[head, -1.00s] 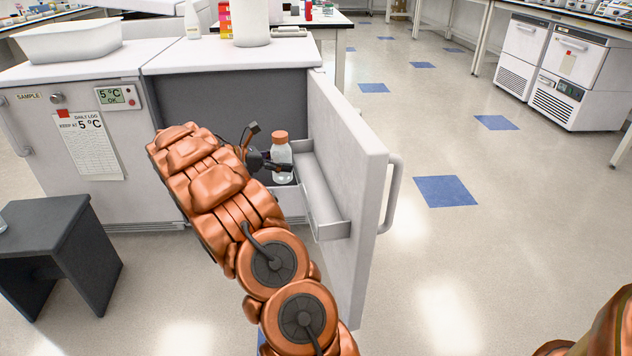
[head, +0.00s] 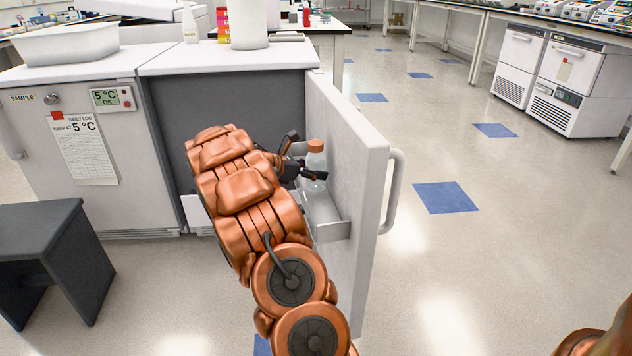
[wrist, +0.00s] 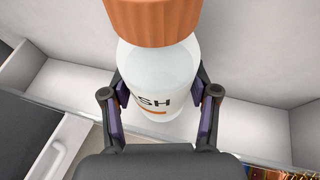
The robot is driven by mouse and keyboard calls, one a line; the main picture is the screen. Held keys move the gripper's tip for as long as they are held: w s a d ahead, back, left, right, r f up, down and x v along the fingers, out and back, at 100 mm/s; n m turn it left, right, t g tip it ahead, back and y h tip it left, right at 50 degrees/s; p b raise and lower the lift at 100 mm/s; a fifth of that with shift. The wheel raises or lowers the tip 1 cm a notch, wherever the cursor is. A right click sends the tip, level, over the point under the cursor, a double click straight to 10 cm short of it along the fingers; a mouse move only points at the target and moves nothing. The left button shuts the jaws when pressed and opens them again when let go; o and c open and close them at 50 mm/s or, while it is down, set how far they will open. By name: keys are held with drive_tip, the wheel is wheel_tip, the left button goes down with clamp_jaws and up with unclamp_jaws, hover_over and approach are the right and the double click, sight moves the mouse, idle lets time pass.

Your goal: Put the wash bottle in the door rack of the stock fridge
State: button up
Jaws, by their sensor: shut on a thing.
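The wash bottle (head: 315,167) is clear with an orange cap and stands upright. My gripper (head: 305,172) is shut on its body. In the wrist view the wash bottle (wrist: 158,85) shows part of a label reading "SH", between the two fingers of my gripper (wrist: 160,105). The door rack (head: 333,231) is a white tray on the inside of the open stock fridge door (head: 350,180). The bottle is over the rack; in the wrist view the rack (wrist: 255,130) spreads on both sides below it. I cannot tell whether the bottle's base touches the rack floor.
The sample fridge (head: 70,150) with a 5 °C display stands at the left. A dark stool (head: 50,245) is in front of it. The door's handle (head: 396,190) sticks out to the right. The floor right of the door is clear.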

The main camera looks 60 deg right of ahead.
wheel_tip(320, 180, down, 3)
drive_tip(key=shift+s+d+r+b, duration=0.1)
drive_tip(key=shift+b, duration=0.55)
drive_tip(key=shift+r, duration=0.1)
drive_tip(key=o, duration=1.4)
